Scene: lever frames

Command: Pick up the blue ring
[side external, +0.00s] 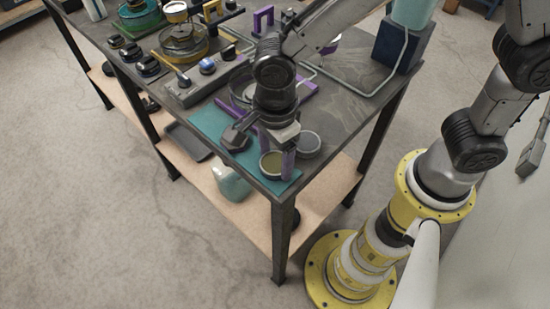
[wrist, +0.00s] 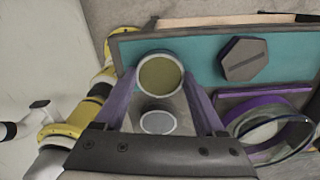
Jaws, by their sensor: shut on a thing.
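My gripper (wrist: 160,82) has its two purple fingers on either side of a round, pale-rimmed piece with an olive middle (wrist: 161,73), and is shut on it. In the side external view my gripper (side external: 270,148) points down at the near corner of the bench, and the same round piece (side external: 271,167) shows between the fingers, low over or on a teal mat (side external: 208,121). I cannot tell whether it touches the mat. I cannot make out a plainly blue ring. A clear ring-shaped piece with a dark rim (wrist: 284,135) lies to the right in the wrist view.
A dark hexagonal block (wrist: 243,60) lies on the mat beside my gripper. A grey round dish (side external: 308,144) sits close on the other side. A control box with knobs (side external: 204,77) and a dark blue block (side external: 397,46) stand farther back. The bench edge is near.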

